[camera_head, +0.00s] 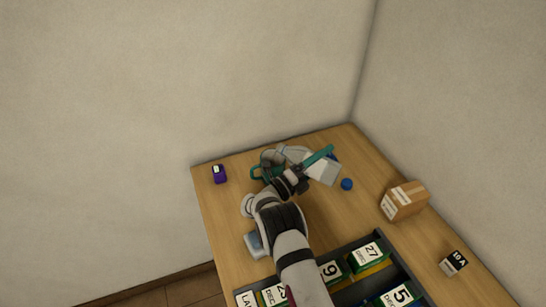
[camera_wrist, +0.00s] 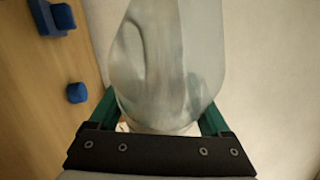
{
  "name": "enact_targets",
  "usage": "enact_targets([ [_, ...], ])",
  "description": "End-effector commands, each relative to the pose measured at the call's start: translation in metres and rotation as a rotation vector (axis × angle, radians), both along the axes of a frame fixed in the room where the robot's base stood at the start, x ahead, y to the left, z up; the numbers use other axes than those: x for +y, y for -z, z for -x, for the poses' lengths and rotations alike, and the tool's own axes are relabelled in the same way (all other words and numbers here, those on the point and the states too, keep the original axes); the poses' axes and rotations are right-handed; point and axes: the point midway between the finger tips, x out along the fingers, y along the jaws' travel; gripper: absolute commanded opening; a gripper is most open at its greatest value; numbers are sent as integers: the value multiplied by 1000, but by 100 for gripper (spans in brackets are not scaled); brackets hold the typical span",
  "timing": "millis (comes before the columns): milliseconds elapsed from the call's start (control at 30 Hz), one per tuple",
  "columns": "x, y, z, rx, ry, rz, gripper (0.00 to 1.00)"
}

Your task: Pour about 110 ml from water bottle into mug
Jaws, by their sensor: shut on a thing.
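My gripper (camera_head: 308,164) is shut on the clear water bottle (camera_wrist: 165,60), with a teal finger on each side of it in the wrist view. In the head view the bottle (camera_head: 292,152) is tilted well over, its far end pointing left toward the teal mug (camera_head: 257,172). The mug stands at the back left of the table, partly hidden behind the bottle and my wrist. The bottle's end lies over or close beside the mug's rim; I cannot tell which. No stream of water can be made out, and the mug's inside is not visible.
A purple device (camera_head: 219,174) stands left of the mug. A cardboard box (camera_head: 404,202) and a 10 A block (camera_head: 454,263) stand right. A dark tray (camera_head: 408,271) of dated blocks fills the front.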

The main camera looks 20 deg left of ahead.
Motion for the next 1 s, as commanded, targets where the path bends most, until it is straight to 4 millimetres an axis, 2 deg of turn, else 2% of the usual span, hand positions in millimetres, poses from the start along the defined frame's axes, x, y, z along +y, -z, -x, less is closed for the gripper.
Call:
enact_targets([
  [1000, -1, -4, 0, 11, 0, 66, 4],
])
